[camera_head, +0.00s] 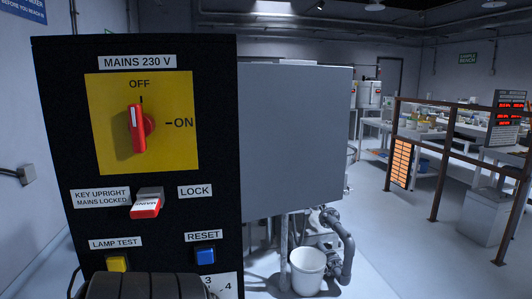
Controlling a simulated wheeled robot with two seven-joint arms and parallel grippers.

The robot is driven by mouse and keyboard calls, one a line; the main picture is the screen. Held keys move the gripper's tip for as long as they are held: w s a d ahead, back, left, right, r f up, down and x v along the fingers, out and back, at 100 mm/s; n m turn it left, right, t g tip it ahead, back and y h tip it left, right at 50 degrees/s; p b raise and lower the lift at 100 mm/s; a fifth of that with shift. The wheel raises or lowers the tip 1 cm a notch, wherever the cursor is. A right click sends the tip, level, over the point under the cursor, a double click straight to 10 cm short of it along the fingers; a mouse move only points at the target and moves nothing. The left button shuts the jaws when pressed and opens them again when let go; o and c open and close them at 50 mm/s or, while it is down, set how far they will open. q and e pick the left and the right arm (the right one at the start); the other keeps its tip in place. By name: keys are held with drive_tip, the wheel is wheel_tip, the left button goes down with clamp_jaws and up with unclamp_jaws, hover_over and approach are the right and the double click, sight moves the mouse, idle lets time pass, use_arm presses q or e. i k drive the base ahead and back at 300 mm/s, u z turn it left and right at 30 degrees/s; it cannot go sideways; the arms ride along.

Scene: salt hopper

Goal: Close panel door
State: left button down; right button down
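A black control panel (60,130) fills the left of the view. A flat grey door (295,135) stands out to the right from the panel's right edge, so it is swung open and the panel's front is uncovered. No handle shows on the side of the door facing me. The red mains switch (138,130) on its yellow plate has its white mark pointing up toward OFF. Neither of my grippers can be made out in this view.
A yellow lamp test button (117,263) and a blue reset button (205,254) are low on the panel. A dark ribbed shape (147,286) at the bottom is unclear. A white bucket (307,270) and grey piping stand below the door. Open floor and a brown railing (445,155) lie right.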

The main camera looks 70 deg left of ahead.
sight(294, 115)
drive_tip(key=u, duration=0.55)
drive_tip(key=i, duration=2.25)
drive_tip(key=u, duration=2.1)
drive_tip(key=i, duration=1.6)
drive_tip(key=u, duration=1.05)
